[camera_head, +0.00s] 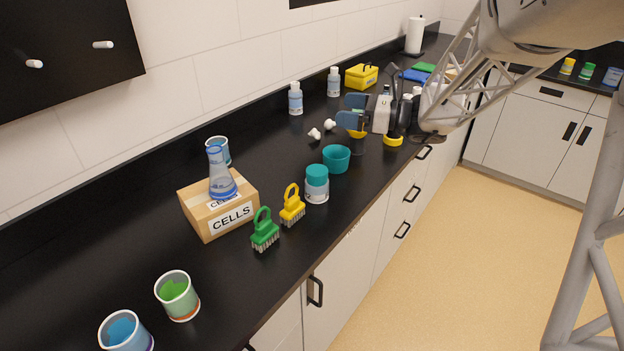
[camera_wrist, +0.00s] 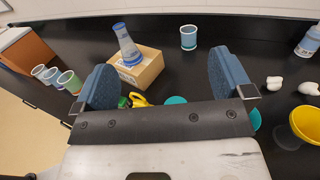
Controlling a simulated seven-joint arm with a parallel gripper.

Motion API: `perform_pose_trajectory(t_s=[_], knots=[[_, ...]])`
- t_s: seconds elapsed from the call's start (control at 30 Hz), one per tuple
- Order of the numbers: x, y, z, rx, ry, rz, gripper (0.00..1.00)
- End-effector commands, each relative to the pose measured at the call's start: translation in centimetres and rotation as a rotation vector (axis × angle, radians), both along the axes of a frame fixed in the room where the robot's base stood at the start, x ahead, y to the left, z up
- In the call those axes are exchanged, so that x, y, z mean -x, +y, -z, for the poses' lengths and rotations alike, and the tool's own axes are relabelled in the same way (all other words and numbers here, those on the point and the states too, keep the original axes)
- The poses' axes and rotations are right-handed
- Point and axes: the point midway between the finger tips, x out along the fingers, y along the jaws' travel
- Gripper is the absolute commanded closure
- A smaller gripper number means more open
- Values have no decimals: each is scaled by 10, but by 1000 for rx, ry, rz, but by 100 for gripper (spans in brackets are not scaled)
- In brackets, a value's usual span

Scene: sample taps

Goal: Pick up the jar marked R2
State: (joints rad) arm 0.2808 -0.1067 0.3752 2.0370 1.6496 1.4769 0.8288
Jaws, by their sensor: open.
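No R2 mark can be read in either view. A jar with a teal lid and a pale label (camera_head: 316,190) stands upright on the black counter, left of an open teal bowl (camera_head: 337,158). In the wrist view a teal lid (camera_wrist: 175,100), probably this jar's, shows just above the gripper's dark bar, which hides the rest. My gripper (camera_head: 354,111) is open, with its blue fingers wide apart and nothing between them. It is over the counter, farther along it than the jar. The fingers also show in the wrist view (camera_wrist: 165,80).
A cardboard box marked CELLS (camera_head: 205,222) carries a blue flask (camera_head: 220,178). Green (camera_head: 265,232) and yellow (camera_head: 292,208) brushes stand between box and jar. Two cups (camera_head: 177,296) are near the front. White knobs (camera_head: 314,134) and a yellow bowl (camera_wrist: 309,122) are close to the gripper.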

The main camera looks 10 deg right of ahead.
Motion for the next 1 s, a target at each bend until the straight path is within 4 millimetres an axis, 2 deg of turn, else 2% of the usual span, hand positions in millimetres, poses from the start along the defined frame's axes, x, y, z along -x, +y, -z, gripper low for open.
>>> perform_pose_trajectory(t_s=[0.43,0.8,1.0], knots=[[-1,-1,87,-9,7,3,2],[-1,-1,189,-7,7,4,2],[-2,-1,211,-7,3,3,2]])
